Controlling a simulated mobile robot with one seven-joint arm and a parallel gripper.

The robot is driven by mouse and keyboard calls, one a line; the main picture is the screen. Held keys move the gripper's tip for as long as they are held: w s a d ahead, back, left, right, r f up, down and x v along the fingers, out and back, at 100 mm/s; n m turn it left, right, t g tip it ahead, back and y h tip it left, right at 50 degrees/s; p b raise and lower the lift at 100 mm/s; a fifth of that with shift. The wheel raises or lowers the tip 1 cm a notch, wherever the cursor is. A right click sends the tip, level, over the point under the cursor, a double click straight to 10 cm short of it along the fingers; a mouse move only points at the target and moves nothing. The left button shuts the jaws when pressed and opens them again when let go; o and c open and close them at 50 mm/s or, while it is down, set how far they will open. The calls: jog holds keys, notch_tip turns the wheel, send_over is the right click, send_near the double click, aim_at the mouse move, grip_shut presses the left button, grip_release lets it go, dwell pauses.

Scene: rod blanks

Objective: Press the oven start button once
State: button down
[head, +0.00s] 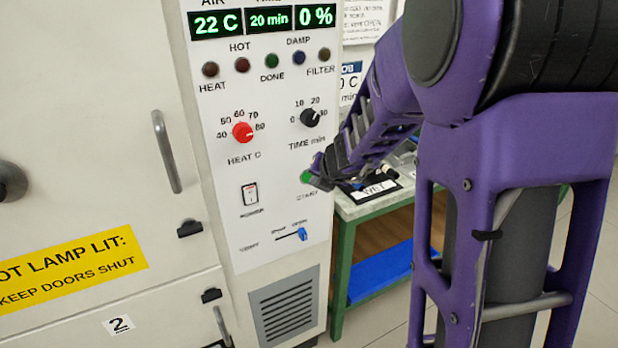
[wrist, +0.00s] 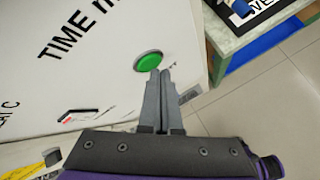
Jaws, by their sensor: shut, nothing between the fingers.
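The green start button (head: 306,176) is on the oven's white control panel (head: 285,215), above the START label and below the time knob. It also shows in the wrist view (wrist: 148,61) as a green disc in a pale ring. My gripper (wrist: 160,72) is shut and empty, its two fingers side by side. Its tips are at the button's lower edge in the wrist view; I cannot tell whether they touch it. In the head view my gripper (head: 318,173) comes in from the right and partly hides the button.
The displays (head: 268,19) read 22 C, 20 min and 0 %. The lamps below look unlit. A red heat knob (head: 243,132), black time knob (head: 310,117), power switch (head: 250,194) and blue damp slider (head: 303,234) are nearby. A green-framed bench (head: 345,245) stands right of the oven.

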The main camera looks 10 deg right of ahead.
jog(key=shift+w+a, duration=0.1)
jog(key=shift+w, duration=0.25)
dwell(0.3)
dwell(0.4)
jog(key=shift+s+d, duration=0.25)
jog(key=shift+s, duration=0.5)
jog(key=shift+s, duration=0.1)
jog(key=s, duration=0.1)
jog(key=s+d, duration=0.1)
jog(key=s, duration=0.1)
jog(key=s+b, duration=0.1)
jog(key=shift+s+d, duration=0.25)
jog(key=shift+s, duration=0.05)
